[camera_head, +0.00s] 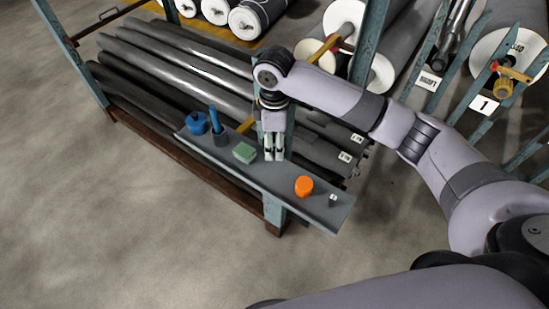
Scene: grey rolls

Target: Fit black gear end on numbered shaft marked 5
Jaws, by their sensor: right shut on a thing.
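My right gripper (274,157) points down just above the narrow grey shelf, between a green block and an orange piece. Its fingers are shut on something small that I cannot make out. I cannot pick out a black gear end for certain. Long black shafts (190,68) lie stacked in the rack behind the shelf. Small white tags show at shaft ends, an upper tag (357,139) and a lower tag (346,157); their marks are too small to read, so I cannot tell which shaft is 5. My left gripper is not in view.
The grey shelf (318,211) holds a blue pot (197,123), a dark cup (221,138) with a blue stick, a green block (244,152), an orange piece (304,186) and a small grey piece (332,200). The floor in front is clear.

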